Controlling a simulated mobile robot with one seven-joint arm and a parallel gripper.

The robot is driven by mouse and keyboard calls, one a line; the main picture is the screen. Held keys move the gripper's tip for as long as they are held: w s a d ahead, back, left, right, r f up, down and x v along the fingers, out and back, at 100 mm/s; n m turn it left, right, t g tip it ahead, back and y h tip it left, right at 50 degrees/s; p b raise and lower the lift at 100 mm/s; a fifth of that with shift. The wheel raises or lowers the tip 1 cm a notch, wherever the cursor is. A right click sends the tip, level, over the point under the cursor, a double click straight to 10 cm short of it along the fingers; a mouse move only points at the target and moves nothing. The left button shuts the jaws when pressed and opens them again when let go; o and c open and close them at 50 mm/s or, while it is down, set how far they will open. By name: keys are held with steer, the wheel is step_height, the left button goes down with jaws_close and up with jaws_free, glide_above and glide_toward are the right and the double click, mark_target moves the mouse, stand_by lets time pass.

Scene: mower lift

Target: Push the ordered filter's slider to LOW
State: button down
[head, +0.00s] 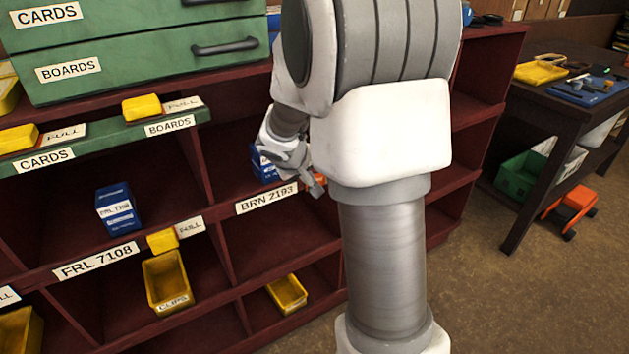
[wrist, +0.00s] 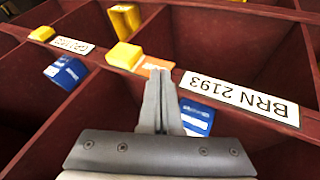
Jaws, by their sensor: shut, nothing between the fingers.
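The BRN 2193 label (head: 267,198) is on a shelf edge; it also shows in the wrist view (wrist: 240,97). Beside it is an orange plate (wrist: 154,65), its wording unreadable. A yellow slider block (wrist: 124,56) sits at the plate's far end from the label. My arm hides that block in the head view. My gripper (head: 317,189) is shut and empty. In the wrist view its fingertips (wrist: 159,74) overlap the near edge of the orange plate, apart from the yellow block; I cannot tell whether they touch the plate. A blue filter box (wrist: 197,117) stands in this compartment.
The FRL 7108 compartment (head: 98,261) holds blue boxes (head: 118,210); its yellow slider (head: 162,240) has FULL showing beside it. Yellow bins (head: 167,281) are below. Green drawers (head: 140,45) are above. A dark table (head: 560,105) stands right, with open floor in front.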

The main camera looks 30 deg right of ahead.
steer(key=shift+p+v, duration=0.55)
steer(key=shift+v, duration=2.25)
steer(key=s+a+r+y, duration=0.25)
steer(key=s+a, duration=0.25)
steer(key=s, duration=0.3)
steer(key=s+a+r+t+y, duration=0.1)
steer(key=s+a+r, duration=0.35)
steer(key=s, duration=0.35)
steer(key=s+a+r+y, duration=0.2)
steer(key=s+a, duration=0.3)
steer(key=s, duration=0.2)
step_height(320, 180, up, 19)
steer(key=p, duration=1.8)
steer(key=shift+n+p, duration=0.4)
